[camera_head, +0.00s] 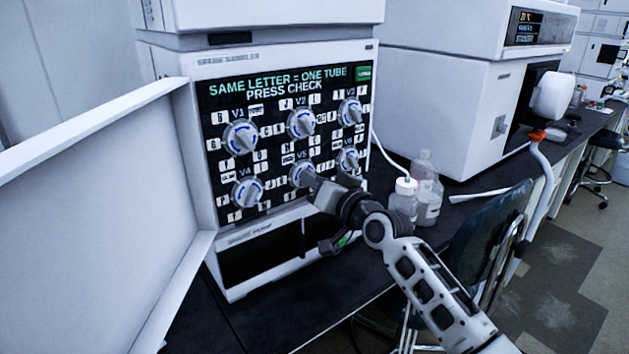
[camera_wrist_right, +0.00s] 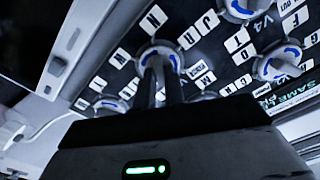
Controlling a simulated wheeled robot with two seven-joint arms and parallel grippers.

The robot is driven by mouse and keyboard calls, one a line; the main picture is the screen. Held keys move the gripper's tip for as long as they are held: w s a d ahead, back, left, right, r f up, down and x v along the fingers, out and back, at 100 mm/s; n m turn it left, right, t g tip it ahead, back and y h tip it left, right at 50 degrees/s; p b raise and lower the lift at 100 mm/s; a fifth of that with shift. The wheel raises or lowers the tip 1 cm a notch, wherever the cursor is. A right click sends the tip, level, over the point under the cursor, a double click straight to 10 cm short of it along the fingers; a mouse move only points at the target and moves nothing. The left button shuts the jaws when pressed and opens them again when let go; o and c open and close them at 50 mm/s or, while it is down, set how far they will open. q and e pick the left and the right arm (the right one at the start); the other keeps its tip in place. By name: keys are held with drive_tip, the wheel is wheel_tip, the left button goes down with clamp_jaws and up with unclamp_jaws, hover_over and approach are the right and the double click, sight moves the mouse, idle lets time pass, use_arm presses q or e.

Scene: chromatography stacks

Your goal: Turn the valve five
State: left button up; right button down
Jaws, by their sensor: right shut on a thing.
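Valve five, labelled V5 (camera_head: 301,174), is a round pale knob with a handle and blue arc marks. It sits in the middle of the lower row on the black panel (camera_head: 275,208). My right gripper (camera_head: 313,183) reaches it from the lower right and is shut on its handle, hiding part of the knob. In the right wrist view the two dark fingers (camera_wrist_right: 161,88) meet the handle of the valve (camera_wrist_right: 160,51), with letter labels around it. The exact handle angle is hard to tell. My left gripper is not in view.
V4 (camera_head: 247,192) and V6 (camera_head: 348,159) flank the valve, with V1 (camera_head: 240,137), V2 (camera_head: 301,123) and V3 (camera_head: 350,111) above. A green button (camera_head: 364,73) is at the panel's top right. Bottles (camera_head: 403,201) stand right of my gripper. An open white door (camera_head: 95,215) is at left.

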drive_tip(key=c, duration=1.5)
unclamp_jaws()
drive_tip(key=shift+s, duration=0.1)
drive_tip(key=v, duration=1.6)
drive_tip(key=shift+b, duration=0.35)
drive_tip(key=s+d+f+g+h, duration=0.1)
drive_tip(key=s+f+h, duration=0.1)
drive_tip(key=s+f, duration=0.5)
drive_tip(key=s+d+f+n+g+h, duration=0.1)
drive_tip(key=s+d+f+g+h, duration=0.1)
drive_tip(key=s+f, duration=0.6)
drive_tip(key=s+d+f+g+h, duration=0.1)
drive_tip(key=s+f, duration=0.6)
drive_tip(key=f, duration=0.7)
drive_tip(key=shift+s+d+n+h, duration=0.35)
drive_tip(key=shift+d+h, duration=0.3)
drive_tip(key=shift+h, duration=0.65)
